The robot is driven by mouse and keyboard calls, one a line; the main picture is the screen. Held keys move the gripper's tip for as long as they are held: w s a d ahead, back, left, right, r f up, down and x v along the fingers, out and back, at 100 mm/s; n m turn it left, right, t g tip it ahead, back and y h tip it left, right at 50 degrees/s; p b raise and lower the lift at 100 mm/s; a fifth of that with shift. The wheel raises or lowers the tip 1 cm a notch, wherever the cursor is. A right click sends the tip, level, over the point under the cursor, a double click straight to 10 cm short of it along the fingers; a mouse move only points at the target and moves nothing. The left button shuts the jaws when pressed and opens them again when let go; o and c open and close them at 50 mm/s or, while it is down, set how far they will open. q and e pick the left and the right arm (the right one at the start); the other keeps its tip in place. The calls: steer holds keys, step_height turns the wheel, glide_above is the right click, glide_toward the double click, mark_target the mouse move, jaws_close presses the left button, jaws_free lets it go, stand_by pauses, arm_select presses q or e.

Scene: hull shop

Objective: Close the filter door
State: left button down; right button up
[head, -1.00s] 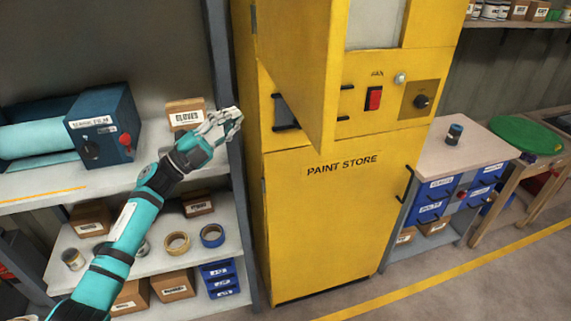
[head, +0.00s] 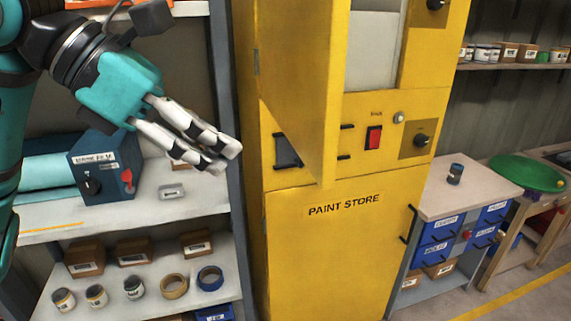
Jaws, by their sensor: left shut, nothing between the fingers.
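The yellow paint store cabinet (head: 340,255) stands in the middle of the head view. Its upper door, the filter door (head: 299,80), is swung open toward me, and a pale grey panel (head: 374,50) shows in the opening beside it. My left gripper (head: 226,160) is shut and empty. It is left of the open door, in front of the shelf post, and looks apart from the door. The door's top edge is out of view. My right gripper is not in view.
A shelf at left holds a blue masking film machine (head: 104,168), and its lower shelf holds boxes, jars and tape rolls (head: 210,278). A dark shelf post (head: 226,90) stands close to the cabinet. At right is a workbench (head: 460,190) with a small jar (head: 455,174).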

arm_select(q)
steer(key=w+d+f+p, duration=0.2)
steer(key=d+f+p, duration=0.1)
steer(key=d, duration=0.5)
steer(key=shift+f, duration=0.6)
steer(key=shift+w, duration=0.1)
